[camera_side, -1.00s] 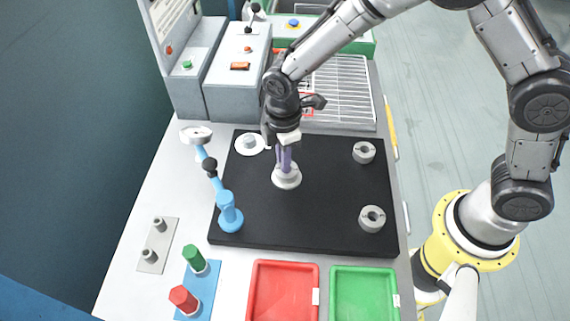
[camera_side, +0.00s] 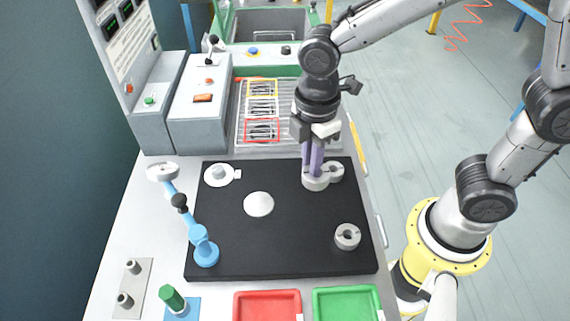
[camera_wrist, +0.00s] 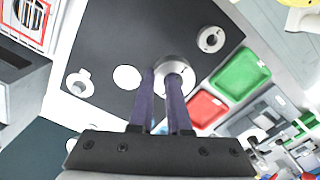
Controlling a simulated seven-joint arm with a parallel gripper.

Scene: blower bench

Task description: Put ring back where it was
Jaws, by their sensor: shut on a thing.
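My gripper (camera_side: 315,178) has two purple fingers pointing down, shut on a light grey ring (camera_side: 314,184) at the back right of the black mat. The held ring overlaps a second grey ring (camera_side: 335,170) in the side view; I cannot tell whether they touch or whether the held one rests on the mat. A third grey ring (camera_side: 347,237) lies at the front right of the mat and also shows in the wrist view (camera_wrist: 210,39). A bare white disc (camera_side: 258,204) is in the middle of the mat. The fingers partly hide the wrist view.
The black mat (camera_side: 290,250) is mostly clear around the white disc. A white tabbed piece (camera_side: 220,175) lies at its back left. A blue stand (camera_side: 204,250) rises at the left edge. Red (camera_side: 267,306) and green (camera_side: 347,304) trays sit in front; grey control boxes (camera_side: 196,120) stand behind.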

